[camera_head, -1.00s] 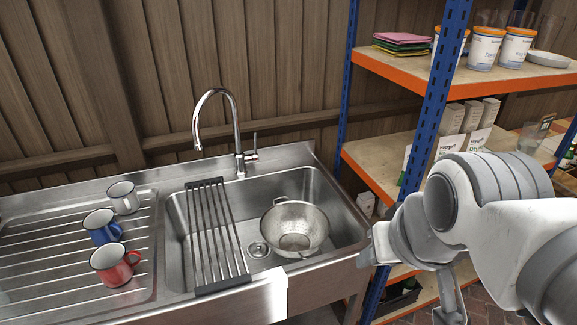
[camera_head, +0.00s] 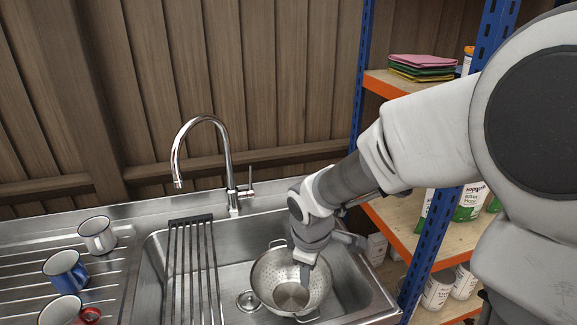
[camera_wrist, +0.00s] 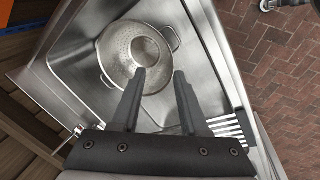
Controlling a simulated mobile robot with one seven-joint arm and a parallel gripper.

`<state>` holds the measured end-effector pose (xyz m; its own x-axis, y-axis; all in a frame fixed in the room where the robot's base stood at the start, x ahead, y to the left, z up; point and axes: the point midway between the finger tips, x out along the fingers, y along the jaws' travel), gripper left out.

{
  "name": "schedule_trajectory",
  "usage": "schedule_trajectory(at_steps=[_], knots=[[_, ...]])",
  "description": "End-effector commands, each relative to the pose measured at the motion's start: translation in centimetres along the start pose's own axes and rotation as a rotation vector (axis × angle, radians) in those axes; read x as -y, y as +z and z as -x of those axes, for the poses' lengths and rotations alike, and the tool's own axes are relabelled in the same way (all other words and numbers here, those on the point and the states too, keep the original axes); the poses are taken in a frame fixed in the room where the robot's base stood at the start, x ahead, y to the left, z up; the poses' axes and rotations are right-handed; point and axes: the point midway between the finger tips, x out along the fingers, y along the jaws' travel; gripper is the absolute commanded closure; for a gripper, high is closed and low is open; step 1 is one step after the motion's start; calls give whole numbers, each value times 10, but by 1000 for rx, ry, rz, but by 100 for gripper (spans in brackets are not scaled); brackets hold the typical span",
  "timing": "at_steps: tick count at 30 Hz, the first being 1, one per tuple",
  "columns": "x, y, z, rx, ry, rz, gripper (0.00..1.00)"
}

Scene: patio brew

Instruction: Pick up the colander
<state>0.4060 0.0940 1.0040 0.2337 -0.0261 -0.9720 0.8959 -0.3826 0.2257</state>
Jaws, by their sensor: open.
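The colander (camera_head: 272,283) is a round metal bowl with small holes and two loop handles. It sits upright in the sink basin (camera_head: 345,290), right of the drain. My gripper (camera_head: 303,272) reaches down over its far right side in the head view and hides part of the rim there. In the wrist view, my gripper's two dark fingers (camera_wrist: 158,82) are apart, with nothing between them. The colander (camera_wrist: 113,58) lies beyond the fingertips there, one fingertip overlapping its edge. I cannot tell whether the fingers touch it.
A black rack (camera_head: 192,262) lies across the basin's left part. A chrome faucet (camera_head: 229,165) stands behind the basin. White (camera_head: 97,235), blue (camera_head: 66,270) and red-handled (camera_head: 62,310) mugs stand on the drainboard. A blue-and-orange shelf (camera_head: 420,238) stands close at right.

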Motion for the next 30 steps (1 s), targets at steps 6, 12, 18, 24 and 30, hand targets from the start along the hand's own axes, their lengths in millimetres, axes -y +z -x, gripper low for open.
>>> schedule_trajectory(at_steps=[6,12,18,24,30], knots=[[18,-29,-42,-52,-86,165,56],[25,-38,-59,-70,-107,211,56],[30,-40,-100,-71,-109,213,56],[35,-43,-143,-70,-109,211,56],[36,-45,-168,-70,-106,210,56]])
